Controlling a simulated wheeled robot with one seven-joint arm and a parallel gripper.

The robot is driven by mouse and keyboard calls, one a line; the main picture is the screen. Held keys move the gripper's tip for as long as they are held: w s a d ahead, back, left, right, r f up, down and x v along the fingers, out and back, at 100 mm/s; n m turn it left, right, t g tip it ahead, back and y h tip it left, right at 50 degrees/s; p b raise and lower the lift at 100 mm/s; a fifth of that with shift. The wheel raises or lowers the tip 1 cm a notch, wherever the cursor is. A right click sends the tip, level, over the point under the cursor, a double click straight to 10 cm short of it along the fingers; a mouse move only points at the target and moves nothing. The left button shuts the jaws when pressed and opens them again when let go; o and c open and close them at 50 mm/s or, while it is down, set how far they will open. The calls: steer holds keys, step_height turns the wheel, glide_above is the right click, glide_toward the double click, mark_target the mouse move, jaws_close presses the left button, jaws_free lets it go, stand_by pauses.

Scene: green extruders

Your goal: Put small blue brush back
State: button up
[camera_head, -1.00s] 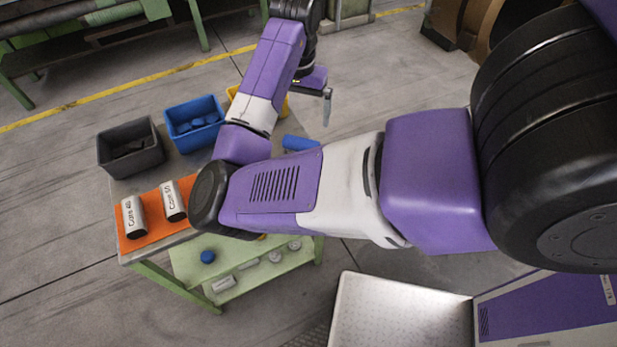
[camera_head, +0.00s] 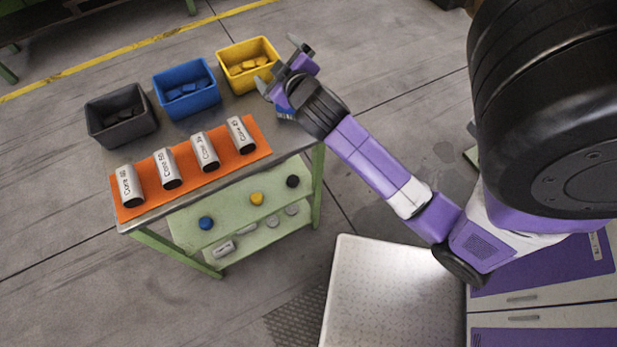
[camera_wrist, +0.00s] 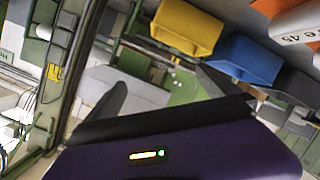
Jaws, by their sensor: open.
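My gripper (camera_head: 280,64) is open at the right end of the workbench, beside the yellow bin. In the wrist view its two fingers (camera_wrist: 163,90) are apart with nothing between them. A small blue piece (camera_head: 284,100) shows just below the gripper at the bench's right end. It is mostly hidden by my gripper, and I cannot tell for certain that it is the small blue brush. The blue bin (camera_head: 161,98) stands in the middle of the back row with several blue pieces inside. It also shows in the wrist view (camera_wrist: 240,65).
A yellow bin (camera_head: 229,88) and a dark grey bin (camera_head: 95,130) flank the blue one. Several labelled grey cylinders lie on an orange mat (camera_head: 147,190). The green lower shelf (camera_head: 185,231) holds round coloured pieces and grey cylinders.

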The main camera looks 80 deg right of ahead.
steer(key=s+a+f+n+t+y, duration=0.2)
steer(key=s+a+n+y, duration=0.15)
steer(key=a, duration=0.85)
steer(key=s+a+f+n+t+y, duration=0.25)
steer(key=a+y, duration=0.25)
steer(key=a, duration=0.6)
steer(key=s+a+r+m+t+y, duration=0.1)
steer(key=s+a, duration=0.3)
steer(key=a, duration=0.2)
steer(key=s+a+r+m+y+b, duration=0.1)
steer(key=s+a+r+y, duration=0.1)
steer(key=s+a, duration=0.3)
steer(key=shift+a+r+m+t, duration=0.3)
steer(key=shift+a+m+t, duration=0.1)
steer(key=shift+a, duration=0.85)
